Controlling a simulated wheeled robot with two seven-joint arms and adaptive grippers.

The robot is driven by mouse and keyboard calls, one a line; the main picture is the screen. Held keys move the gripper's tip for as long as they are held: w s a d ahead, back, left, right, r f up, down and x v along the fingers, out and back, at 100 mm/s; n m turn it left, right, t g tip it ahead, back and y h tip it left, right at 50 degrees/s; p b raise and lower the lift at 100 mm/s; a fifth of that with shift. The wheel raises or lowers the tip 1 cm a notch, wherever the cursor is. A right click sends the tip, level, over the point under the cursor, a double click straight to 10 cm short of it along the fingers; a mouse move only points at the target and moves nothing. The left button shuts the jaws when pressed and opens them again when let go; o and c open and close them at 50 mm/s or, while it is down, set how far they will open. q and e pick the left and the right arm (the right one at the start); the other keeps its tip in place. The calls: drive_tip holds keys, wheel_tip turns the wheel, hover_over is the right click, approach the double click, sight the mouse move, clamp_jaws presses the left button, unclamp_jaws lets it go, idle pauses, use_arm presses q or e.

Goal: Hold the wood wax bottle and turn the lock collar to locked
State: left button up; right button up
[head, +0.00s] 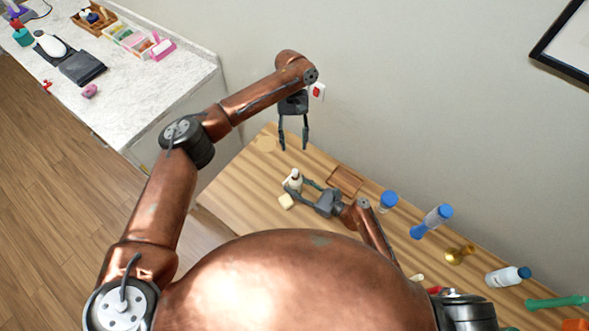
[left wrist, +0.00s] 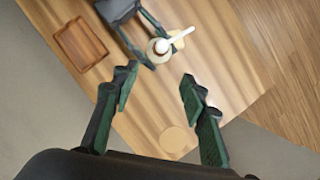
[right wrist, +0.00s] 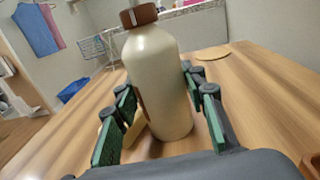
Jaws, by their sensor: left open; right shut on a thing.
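The wood wax bottle, cream with a brown collar, stands upright on the wooden table; it shows in the head view (head: 294,181) and right wrist view (right wrist: 158,85). Its brown lock collar (right wrist: 139,15) is at the top edge of the right wrist view; I cannot read its setting. My right gripper (head: 299,185) is shut on the bottle's body from the side. My left gripper (head: 293,147) is open and empty, pointing down above the bottle and apart from it.
A pale yellow block (head: 286,201) lies beside the bottle. A brown tray (head: 345,180) and a round disc (left wrist: 174,139) lie nearby. A white counter (head: 150,85) is at left.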

sight(295, 170)
use_arm(q)
drive_tip(key=x, duration=1.2)
drive_tip(key=shift+s+r, duration=0.15)
drive_tip(key=shift+s, duration=0.1)
clamp_jaws()
